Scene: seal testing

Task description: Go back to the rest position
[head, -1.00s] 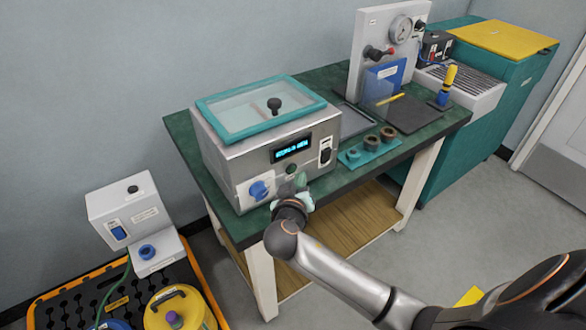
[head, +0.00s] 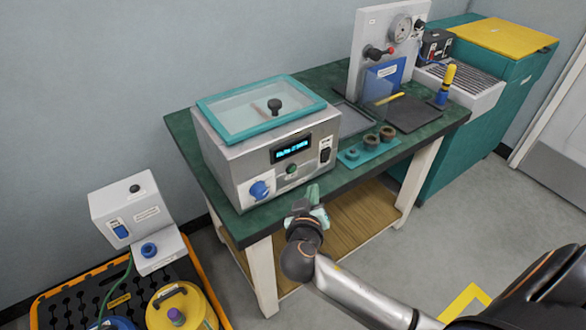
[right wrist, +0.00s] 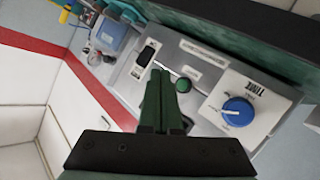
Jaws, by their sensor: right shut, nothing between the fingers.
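My right gripper (head: 312,198) is shut and empty. It hangs in front of the table's front edge, just below and to the right of the test machine's blue dial (head: 259,190). It is apart from the machine (head: 240,165). In the right wrist view its green fingers (right wrist: 166,80) are together and point toward the machine's front panel, with the green button (right wrist: 183,85), black switch (right wrist: 147,53) and blue dial (right wrist: 238,111) in sight. The machine's teal-framed lid (head: 225,110) is down and its display (head: 291,149) is lit. My left gripper is out of view.
The green-topped table (head: 345,190) stands against the wall. A teal tray (head: 372,150) with rings lies right of the machine. A gauge panel (head: 372,45) stands behind. A yellow container (head: 182,308) is at the lower left. The floor at the right is open.

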